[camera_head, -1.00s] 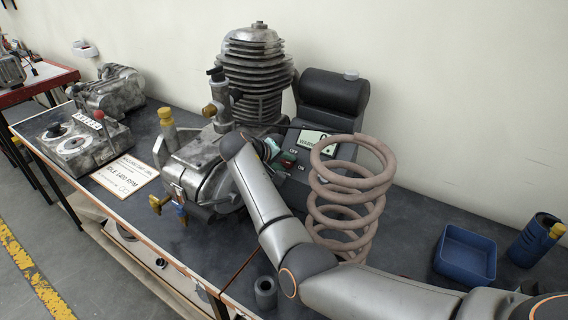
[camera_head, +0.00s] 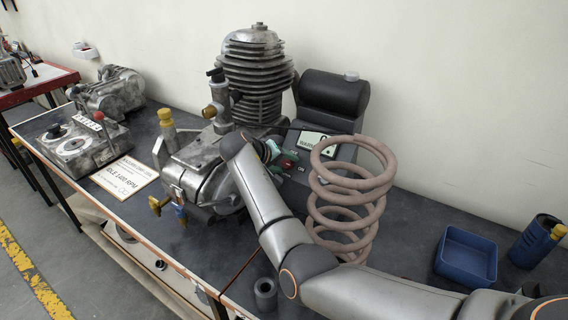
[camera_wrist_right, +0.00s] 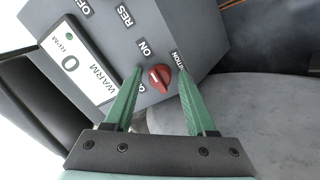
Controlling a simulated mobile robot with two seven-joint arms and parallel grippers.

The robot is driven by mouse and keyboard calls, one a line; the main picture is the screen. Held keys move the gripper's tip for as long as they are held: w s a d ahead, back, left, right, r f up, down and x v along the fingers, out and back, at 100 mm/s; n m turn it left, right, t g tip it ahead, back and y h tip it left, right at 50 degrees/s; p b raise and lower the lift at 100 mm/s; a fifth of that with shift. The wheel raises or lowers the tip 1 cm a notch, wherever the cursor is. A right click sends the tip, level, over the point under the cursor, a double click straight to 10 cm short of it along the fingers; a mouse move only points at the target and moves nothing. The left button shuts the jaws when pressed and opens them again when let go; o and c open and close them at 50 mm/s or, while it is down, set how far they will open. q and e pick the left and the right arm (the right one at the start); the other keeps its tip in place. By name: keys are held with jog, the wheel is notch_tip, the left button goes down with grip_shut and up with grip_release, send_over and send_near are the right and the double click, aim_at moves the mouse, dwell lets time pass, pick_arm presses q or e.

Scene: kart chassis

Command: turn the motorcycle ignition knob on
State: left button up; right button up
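The red ignition knob (camera_wrist_right: 158,78) sits on a grey control box, with ON printed beside it and another label half hidden by a finger. A pale mark shows on the knob, but I cannot tell surely which label it points to. The knob also shows small in the head view (camera_head: 288,163). My right gripper (camera_wrist_right: 158,72) is open, with one green finger on each side of the knob and small gaps visible. In the head view the right gripper (camera_head: 274,151) is partly hidden by its own wrist. My left gripper is out of view.
The box's display (camera_wrist_right: 74,62) reads 0 RPM and WARM. A finned engine (camera_head: 252,75) stands just left of the box. A large coil spring (camera_head: 345,215) stands close to the right of my arm. A blue bin (camera_head: 466,258) lies farther right.

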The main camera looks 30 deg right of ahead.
jog(key=shift+o, duration=0.4)
jog(key=shift+r, duration=0.1)
jog(key=shift+s+a+r, duration=0.1)
jog(key=shift+a+r, duration=0.1)
jog(key=shift+a, duration=0.1)
jog(key=v, duration=1.1)
jog(key=shift+s+a+r, duration=0.15)
jog(key=shift+s+a, duration=0.05)
jog(key=shift+a, duration=0.05)
jog(key=shift+s, duration=0.1)
